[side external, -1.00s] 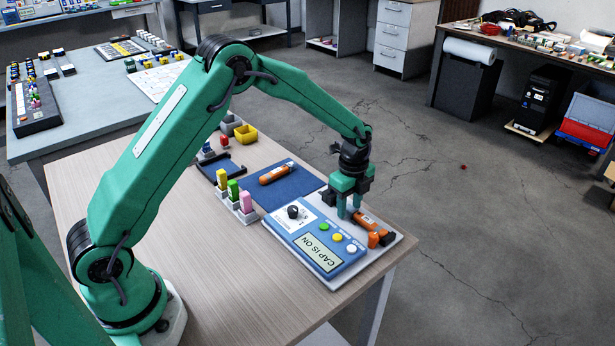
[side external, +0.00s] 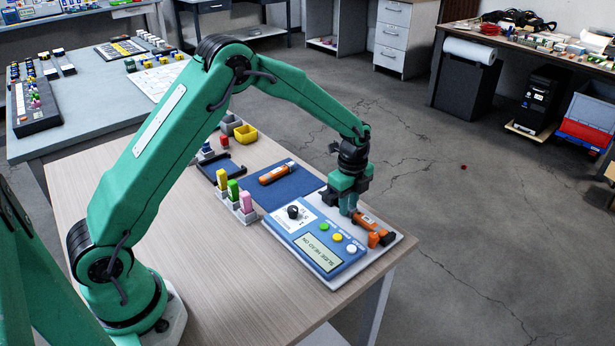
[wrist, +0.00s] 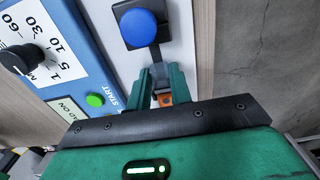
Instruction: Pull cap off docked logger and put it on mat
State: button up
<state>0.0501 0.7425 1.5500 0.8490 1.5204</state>
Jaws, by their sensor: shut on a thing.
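The orange docked logger (side external: 369,224) lies along the right side of the blue panel unit (side external: 318,244). My gripper (side external: 347,211) is low over the logger's far end, shut on the cap, which the fingers mostly hide. In the wrist view my gripper's fingers (wrist: 155,78) close around a dark part, and a bit of orange logger (wrist: 166,99) shows near them. The dark blue mat (side external: 249,193) lies to the left.
A second orange logger (side external: 277,172) lies on the mat. Yellow, green and pink sticks (side external: 233,191) stand in white holders left of the mat. A dark tray (side external: 221,170) and a yellow bin (side external: 246,134) are behind. The mat's front part is clear.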

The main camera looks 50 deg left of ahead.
jog(key=shift+a, duration=1)
dwell(1.2)
jog(key=shift+r, duration=0.25)
jog(key=shift+r, duration=2.5)
